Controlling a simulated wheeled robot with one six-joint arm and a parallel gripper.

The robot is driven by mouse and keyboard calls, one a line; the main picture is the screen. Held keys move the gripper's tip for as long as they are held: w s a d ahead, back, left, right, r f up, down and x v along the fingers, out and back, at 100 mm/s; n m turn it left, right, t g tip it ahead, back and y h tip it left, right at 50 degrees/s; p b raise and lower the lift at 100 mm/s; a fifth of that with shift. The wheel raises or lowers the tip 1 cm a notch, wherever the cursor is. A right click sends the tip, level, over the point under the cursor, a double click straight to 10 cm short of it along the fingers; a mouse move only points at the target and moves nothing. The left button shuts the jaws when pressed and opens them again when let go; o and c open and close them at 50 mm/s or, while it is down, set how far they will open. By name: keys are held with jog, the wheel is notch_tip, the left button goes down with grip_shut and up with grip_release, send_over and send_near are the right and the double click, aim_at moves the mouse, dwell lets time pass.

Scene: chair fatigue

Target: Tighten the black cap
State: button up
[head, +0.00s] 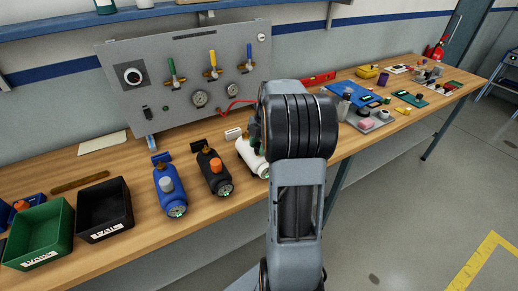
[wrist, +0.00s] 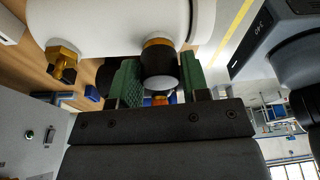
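The black cap (wrist: 160,68) sits on a brass-coloured neck of the white cylinder (wrist: 110,25) in the wrist view. My gripper (wrist: 161,82) has its two green-padded fingers on either side of the cap, with little or no gap visible. I cannot tell whether the pads press on it. In the head view the white cylinder (head: 247,152) lies on the bench, partly hidden behind my wrist. My fingers and the cap are hidden there.
Green (head: 38,238) and black (head: 104,209) bins are further left. A gauge panel (head: 190,80) stands behind. Tools and small parts crowd the right bench.

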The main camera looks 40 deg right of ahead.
jog(key=c, duration=0.5)
jog(key=m+b, duration=0.1)
jog(key=m, duration=0.3)
jog(key=shift+t, duration=0.4)
jog(key=shift+m, duration=0.5)
jog(key=m+t+b, duration=0.1)
jog(key=m, duration=0.2)
jog(key=shift+h, duration=0.3)
jog(key=shift+m, duration=0.3)
jog(key=m, duration=0.3)
jog(key=shift+t+h+b, duration=0.3)
jog(key=shift+h+b, duration=0.05)
jog(key=shift+h, duration=0.05)
jog(key=shift+m, duration=0.3)
